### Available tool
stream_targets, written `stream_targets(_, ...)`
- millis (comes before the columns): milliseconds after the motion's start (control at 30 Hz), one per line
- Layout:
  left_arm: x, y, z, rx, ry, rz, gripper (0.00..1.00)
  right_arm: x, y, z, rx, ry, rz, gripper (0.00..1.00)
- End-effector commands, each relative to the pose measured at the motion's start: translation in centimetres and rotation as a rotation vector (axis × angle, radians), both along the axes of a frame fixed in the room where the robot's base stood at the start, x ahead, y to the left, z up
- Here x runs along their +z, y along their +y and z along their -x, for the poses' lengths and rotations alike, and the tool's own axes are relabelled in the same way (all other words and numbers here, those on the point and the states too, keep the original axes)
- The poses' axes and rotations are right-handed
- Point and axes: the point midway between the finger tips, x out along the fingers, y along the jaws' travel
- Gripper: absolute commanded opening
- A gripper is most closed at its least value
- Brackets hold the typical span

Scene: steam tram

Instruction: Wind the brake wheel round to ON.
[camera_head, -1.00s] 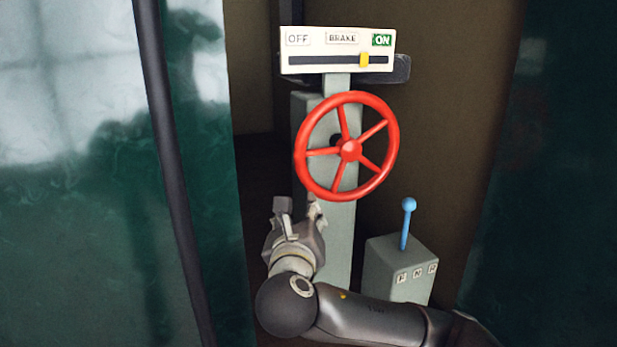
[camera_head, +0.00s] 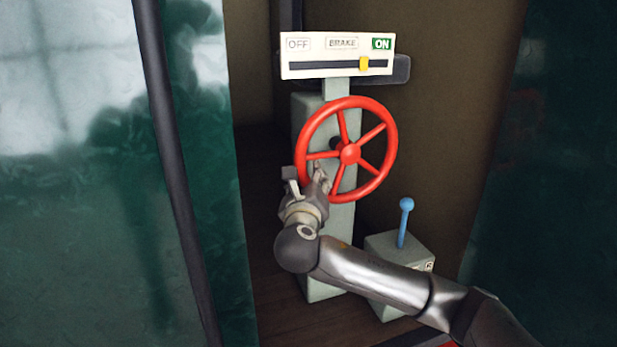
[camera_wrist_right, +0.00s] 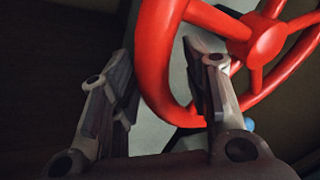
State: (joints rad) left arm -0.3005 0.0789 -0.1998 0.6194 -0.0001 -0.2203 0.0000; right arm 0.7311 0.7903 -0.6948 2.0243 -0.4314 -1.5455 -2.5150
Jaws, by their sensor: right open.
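The red brake wheel (camera_head: 347,153) has several spokes and stands on a grey pedestal (camera_head: 331,250). Above it is the white brake sign (camera_head: 318,48) with OFF at the left and ON at the right. Its yellow marker (camera_head: 364,64) sits right of the middle of the slot, short of the slot's right end. My right gripper (camera_head: 307,181) is at the wheel's lower left rim. In the right wrist view the open fingers (camera_wrist_right: 160,85) lie either side of the red rim (camera_wrist_right: 157,60); I cannot tell whether they touch it. My left gripper is not in view.
A grey box (camera_head: 385,248) with a blue lever (camera_head: 404,222) stands low to the right of the pedestal, partly behind my right arm. A dark pole (camera_head: 165,130) and a green panel (camera_head: 70,230) are at the left. Another dark green panel is at the right.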

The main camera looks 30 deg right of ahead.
Motion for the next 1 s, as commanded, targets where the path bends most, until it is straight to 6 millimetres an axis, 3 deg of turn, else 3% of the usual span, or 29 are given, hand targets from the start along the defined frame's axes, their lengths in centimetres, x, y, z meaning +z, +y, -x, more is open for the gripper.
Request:
stream_targets(267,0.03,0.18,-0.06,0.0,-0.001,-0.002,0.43,-0.06,-0.12,-0.13,0.0,0.0,0.0,0.43)
stream_targets(600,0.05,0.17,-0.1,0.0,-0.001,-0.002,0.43,-0.05,-0.08,-0.11,0.0,0.001,0.001,0.01)
stream_targets(1000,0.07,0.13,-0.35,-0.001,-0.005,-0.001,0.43,0.15,-0.05,-0.7,-0.001,-0.003,-0.014,0.0)
